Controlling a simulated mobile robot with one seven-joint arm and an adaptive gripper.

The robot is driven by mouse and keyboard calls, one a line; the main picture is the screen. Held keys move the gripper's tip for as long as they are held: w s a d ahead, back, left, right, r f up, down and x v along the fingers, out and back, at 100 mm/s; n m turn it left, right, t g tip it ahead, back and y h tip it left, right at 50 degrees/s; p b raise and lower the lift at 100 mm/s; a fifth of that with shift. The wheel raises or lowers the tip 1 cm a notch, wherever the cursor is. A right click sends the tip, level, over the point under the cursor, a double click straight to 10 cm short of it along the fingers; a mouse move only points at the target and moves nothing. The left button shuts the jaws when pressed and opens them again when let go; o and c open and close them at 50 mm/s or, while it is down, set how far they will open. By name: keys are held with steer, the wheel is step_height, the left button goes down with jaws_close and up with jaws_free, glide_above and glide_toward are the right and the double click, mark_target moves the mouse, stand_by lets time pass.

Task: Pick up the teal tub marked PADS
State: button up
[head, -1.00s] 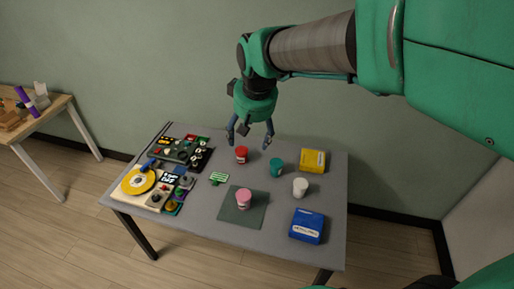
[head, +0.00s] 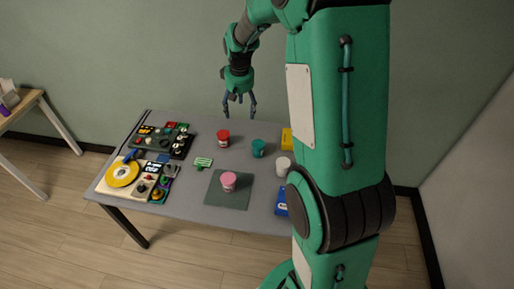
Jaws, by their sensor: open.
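The teal tub (head: 259,149) stands upright on the grey table (head: 183,199), right of the red tub (head: 223,138) and left of the white tub (head: 283,166). Its marking is too small to read. My gripper (head: 240,114) is open and empty. In the head view it appears above the far edge of the table, up and left of the teal tub and apart from it.
A pink tub (head: 228,181) stands on a dark mat (head: 213,192). A yellow box (head: 287,139) and a blue box (head: 281,202) are partly hidden by my arm. Boards with a yellow disc (head: 122,174) and electronic parts fill the table's left side.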

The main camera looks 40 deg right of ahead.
steer(key=w+d+f+p, duration=0.1)
steer(key=w+d+f, duration=0.3)
steer(key=d+f, duration=0.45)
steer(key=g+p, duration=0.1)
steer(key=g, duration=0.1)
glide_above(258, 144)
step_height(258, 144, down, 12)
steer(key=shift+s, duration=0.1)
step_height(258, 144, down, 8)
steer(key=shift+f, duration=0.25)
steer(key=shift+d+f, duration=0.1)
steer(key=shift+f, duration=2.55)
steer(key=shift+c, duration=0.5)
